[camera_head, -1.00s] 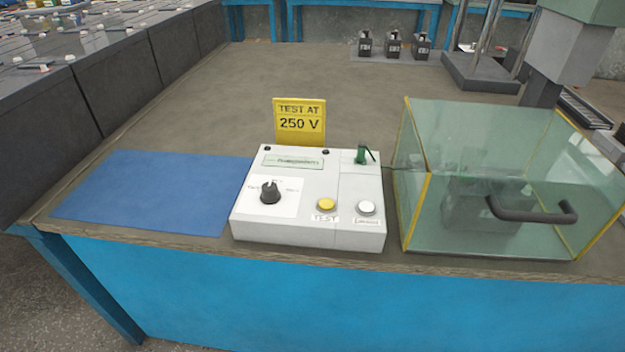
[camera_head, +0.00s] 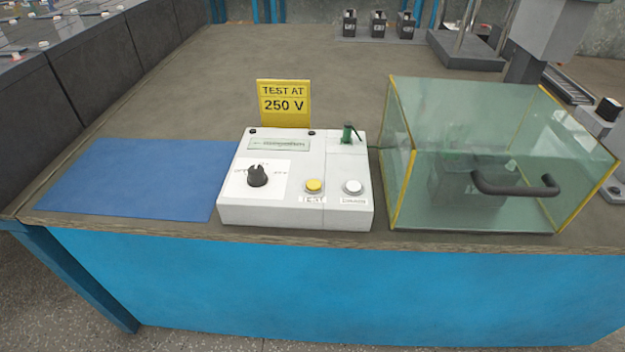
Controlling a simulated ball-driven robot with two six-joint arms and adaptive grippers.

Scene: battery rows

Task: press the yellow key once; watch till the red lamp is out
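The yellow key (camera_head: 314,186) sits on the front of a white test box (camera_head: 285,213), above a label reading TEST. A white key (camera_head: 352,187) is to its right, with a label too small to read surely. A black pointer knob (camera_head: 257,176) is on the left of the box. A pale green display (camera_head: 279,144) is at the back of the box; its text is unreadable. A small green part (camera_head: 347,133) stands at the back right. I see no lit red lamp. Neither gripper is in view.
A yellow sign (camera_head: 284,104) reading TEST AT 250 V stands behind the box. A blue mat (camera_head: 140,180) lies left. A glass enclosure (camera_head: 420,205) with a dark handle (camera_head: 525,187) stands right, a dark block inside. Several dark battery blocks line the left.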

